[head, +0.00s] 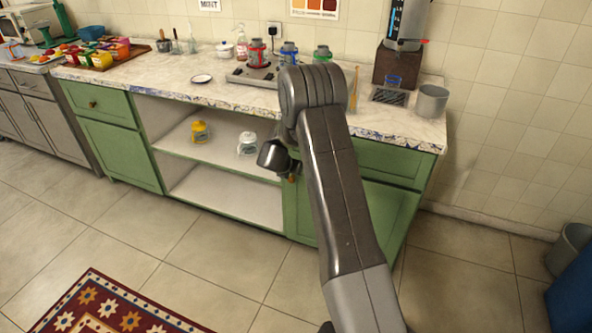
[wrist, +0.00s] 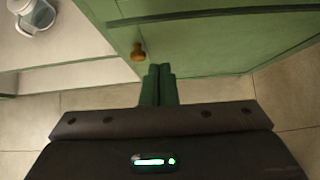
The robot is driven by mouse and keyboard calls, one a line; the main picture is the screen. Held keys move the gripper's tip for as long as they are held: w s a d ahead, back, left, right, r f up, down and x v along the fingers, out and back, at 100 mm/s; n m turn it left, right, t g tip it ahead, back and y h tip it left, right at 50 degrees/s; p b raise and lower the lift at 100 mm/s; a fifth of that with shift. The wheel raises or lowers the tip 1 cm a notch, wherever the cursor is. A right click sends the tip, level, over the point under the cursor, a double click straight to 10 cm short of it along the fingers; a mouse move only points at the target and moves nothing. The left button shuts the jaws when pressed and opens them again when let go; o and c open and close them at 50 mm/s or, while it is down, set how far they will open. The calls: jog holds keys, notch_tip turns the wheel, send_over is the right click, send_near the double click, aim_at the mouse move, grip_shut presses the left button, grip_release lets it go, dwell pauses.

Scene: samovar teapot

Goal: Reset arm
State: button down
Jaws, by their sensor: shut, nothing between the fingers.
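My arm reaches up across the right side of the head view and bends down in front of the green cabinet (head: 375,165). The end of my arm shows near the cabinet front in the head view, but the fingers are hard to make out there. In the wrist view my gripper (wrist: 160,72) is shut and empty, its two green fingers side by side. The fingers point toward the cabinet front, just below a round wooden knob (wrist: 138,52). I cannot tell whether they touch the cabinet.
The open shelf holds a yellow-lidded jar (head: 200,132) and a clear jar (head: 247,143).

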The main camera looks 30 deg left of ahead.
jog(key=shift+s+d+r, duration=0.1)
jog(key=shift+s+r, duration=0.4)
jog(key=shift+s, duration=0.05)
jog(key=shift+f, duration=0.1)
